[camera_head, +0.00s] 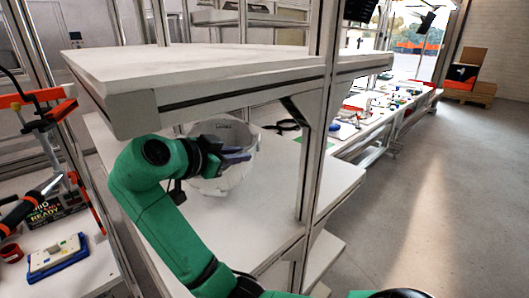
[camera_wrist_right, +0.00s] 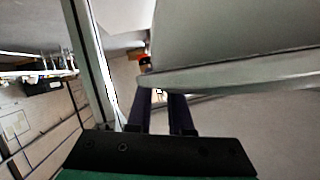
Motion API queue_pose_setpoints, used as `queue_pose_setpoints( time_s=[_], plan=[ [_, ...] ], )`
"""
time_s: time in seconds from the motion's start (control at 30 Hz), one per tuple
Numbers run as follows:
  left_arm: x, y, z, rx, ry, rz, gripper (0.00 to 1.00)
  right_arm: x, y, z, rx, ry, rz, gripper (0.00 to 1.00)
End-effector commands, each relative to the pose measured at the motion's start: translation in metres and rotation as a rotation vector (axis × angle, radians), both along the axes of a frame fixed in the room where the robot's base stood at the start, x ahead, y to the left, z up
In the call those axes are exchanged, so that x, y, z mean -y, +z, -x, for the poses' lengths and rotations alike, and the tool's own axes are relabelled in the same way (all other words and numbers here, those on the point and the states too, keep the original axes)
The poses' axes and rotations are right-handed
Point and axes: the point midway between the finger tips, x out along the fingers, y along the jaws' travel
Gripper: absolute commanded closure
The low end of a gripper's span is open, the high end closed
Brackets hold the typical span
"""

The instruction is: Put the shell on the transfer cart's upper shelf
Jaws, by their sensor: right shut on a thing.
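The shell (camera_head: 222,183) is a white, rounded, bowl-like piece, open side up, in the space between the two white boards of the rack. My right gripper (camera_head: 235,156) is shut on the shell's rim, on its near side. In the right wrist view, the two dark fingers (camera_wrist_right: 160,112) meet the rim of the large grey shell wall (camera_wrist_right: 235,50). The shell is over the lower white board (camera_head: 275,210); I cannot tell whether it touches it. The upper board (camera_head: 195,75) is above my right wrist. My left gripper is not in view.
A metal upright (camera_head: 317,125) stands right of the shell. A dark tool (camera_head: 285,125) lies behind it. A side table at left holds a blue-edged tray (camera_head: 58,256) and tools. A cluttered bench (camera_head: 385,105) runs behind; the floor (camera_head: 430,200) at right is clear.

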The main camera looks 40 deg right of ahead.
Motion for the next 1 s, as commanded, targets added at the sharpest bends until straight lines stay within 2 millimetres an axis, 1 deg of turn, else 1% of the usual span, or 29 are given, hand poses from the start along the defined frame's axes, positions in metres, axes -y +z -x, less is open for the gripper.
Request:
queue_pose_setpoints(
  time_s=[0.03,0.17,0.4,0.6,0.7,0.83,0.87,1.0],
  plan=[
    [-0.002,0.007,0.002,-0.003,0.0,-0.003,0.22,0.008,0.004,-0.001,0.002,-0.002,0.002,1.0],
    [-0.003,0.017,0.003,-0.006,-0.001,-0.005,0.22,0.032,0.006,-0.005,0.003,-0.003,0.004,1.0],
    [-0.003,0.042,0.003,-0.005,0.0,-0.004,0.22,0.09,0.008,-0.016,0.001,-0.004,0.004,1.0],
    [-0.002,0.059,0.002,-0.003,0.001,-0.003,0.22,0.132,0.007,-0.024,0.002,-0.003,0.004,1.0],
    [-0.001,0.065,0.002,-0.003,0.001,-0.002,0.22,0.146,0.006,-0.027,0.002,-0.002,0.003,1.0],
    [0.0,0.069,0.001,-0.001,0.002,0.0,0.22,0.155,0.001,-0.03,0.001,0.0,0.002,1.0],
    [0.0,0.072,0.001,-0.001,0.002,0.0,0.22,0.155,-0.001,-0.03,-0.001,0.0,0.002,1.0],
    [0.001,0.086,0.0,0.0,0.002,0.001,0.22,0.156,-0.023,-0.029,-0.004,0.001,0.002,1.0]
  ],
)
